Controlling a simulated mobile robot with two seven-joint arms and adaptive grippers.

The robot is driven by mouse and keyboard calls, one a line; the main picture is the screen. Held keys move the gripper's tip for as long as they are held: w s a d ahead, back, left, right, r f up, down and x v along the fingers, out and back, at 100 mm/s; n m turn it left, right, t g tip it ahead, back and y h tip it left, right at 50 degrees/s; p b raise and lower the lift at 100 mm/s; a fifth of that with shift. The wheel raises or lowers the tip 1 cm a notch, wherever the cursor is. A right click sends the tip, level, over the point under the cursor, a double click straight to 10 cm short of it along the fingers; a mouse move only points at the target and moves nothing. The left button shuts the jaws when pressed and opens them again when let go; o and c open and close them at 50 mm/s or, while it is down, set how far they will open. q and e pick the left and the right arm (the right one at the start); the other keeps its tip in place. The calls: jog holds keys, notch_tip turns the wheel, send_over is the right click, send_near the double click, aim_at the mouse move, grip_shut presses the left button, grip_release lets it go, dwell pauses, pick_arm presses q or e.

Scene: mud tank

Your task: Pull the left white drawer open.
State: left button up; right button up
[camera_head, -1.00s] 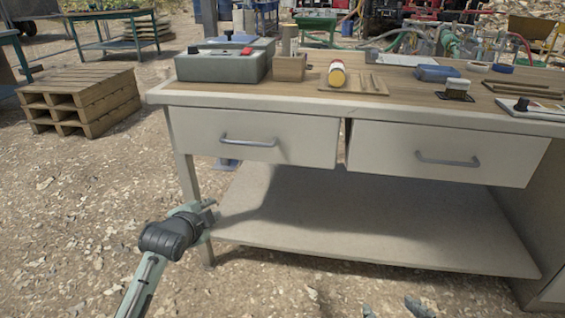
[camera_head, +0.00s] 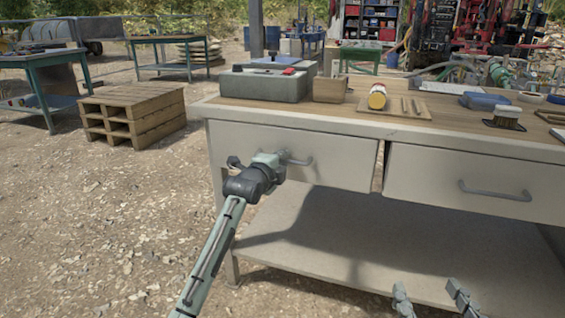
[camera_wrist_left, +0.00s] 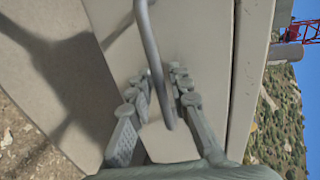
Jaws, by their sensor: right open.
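The left white drawer (camera_head: 340,158) is under the tabletop, its front in line with the right drawer's. Its grey bar handle (camera_head: 304,162) is partly hidden behind my left gripper (camera_head: 278,160). In the left wrist view, the handle (camera_wrist_left: 150,45) runs between the two fingers of my left gripper (camera_wrist_left: 157,100), close to the right-hand finger. The fingers stand apart, and I see no firm grip on the bar. My right gripper (camera_head: 431,296) is open and empty at the bottom, in front of the lower shelf.
The right drawer (camera_head: 440,185) with its own handle is beside the left one. Pallets (camera_head: 132,114) stand on the gravel to the left. Gravel before the bench is clear.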

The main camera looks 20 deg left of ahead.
pick_arm(q)
grip_shut()
dwell(0.5)
